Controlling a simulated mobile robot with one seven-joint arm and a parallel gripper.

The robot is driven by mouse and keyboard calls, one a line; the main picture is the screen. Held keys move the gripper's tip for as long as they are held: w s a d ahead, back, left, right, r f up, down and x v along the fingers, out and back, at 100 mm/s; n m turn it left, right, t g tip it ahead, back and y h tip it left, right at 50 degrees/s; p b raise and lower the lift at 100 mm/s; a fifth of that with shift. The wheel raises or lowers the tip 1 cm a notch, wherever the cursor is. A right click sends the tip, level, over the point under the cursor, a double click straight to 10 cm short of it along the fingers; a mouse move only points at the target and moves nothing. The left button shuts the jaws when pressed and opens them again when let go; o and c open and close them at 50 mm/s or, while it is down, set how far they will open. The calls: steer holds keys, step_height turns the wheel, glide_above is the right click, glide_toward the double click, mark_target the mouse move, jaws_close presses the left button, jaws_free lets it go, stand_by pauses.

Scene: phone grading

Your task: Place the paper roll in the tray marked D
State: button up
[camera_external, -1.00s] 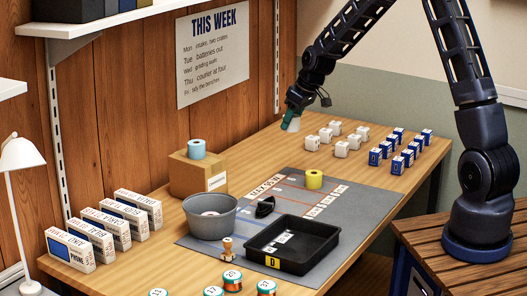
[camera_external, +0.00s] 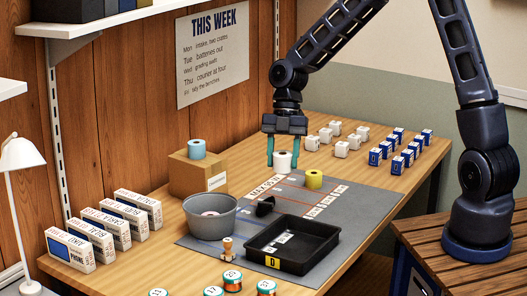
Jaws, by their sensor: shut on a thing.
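My gripper (camera_external: 283,160) points straight down near the far edge of the grey mat, with its teal fingers on either side of a white paper roll (camera_external: 284,163). It is shut on that roll, which is upright. I cannot tell whether the roll touches the surface below. The black tray (camera_external: 318,232) with a yellow label D (camera_external: 272,262) lies at the near end of the mat, well in front of my gripper. The tray holds small pale pieces (camera_external: 280,239) on its floor.
A yellow roll (camera_external: 314,180) stands on the mat (camera_external: 365,205) between my gripper and the tray. A blue roll (camera_external: 196,149) sits on a cardboard box (camera_external: 190,178).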

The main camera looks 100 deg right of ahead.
steer(key=a+r+n+g, duration=0.2)
steer(key=a+n+g, duration=0.1)
steer(key=a+n, duration=0.5)
glide_toward(296, 254)
steer(key=shift+m, duration=0.3)
steer(key=x, duration=0.5)
steer(key=shift+a+f, duration=0.1)
steer(key=shift+f, duration=0.3)
steer(key=shift+f, duration=0.1)
steer(key=o, duration=1)
